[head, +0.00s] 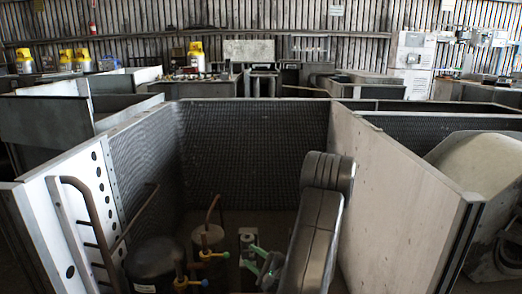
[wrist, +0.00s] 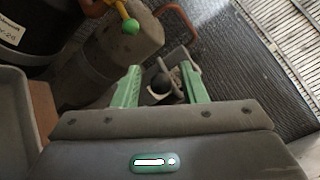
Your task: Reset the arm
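My gripper (head: 262,266) is low inside the open metal housing, with its green fingers showing near the bottom of the head view. In the wrist view, my gripper (wrist: 160,68) has its two green fingers spread apart. A small grey part with a dark round piece (wrist: 160,82) shows in the gap, seemingly beyond the fingers. I see no finger closed on it, and its lower side is hidden by the gripper body. My grey arm reaches down into the housing from the right.
A black tank (head: 155,262) and a smaller brown cylinder (head: 207,240) with yellow and blue valves stand left of my gripper. A copper pipe (head: 90,215) runs along the white left panel. The tall right panel (head: 395,175) and dark mesh walls (head: 255,145) close in the space.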

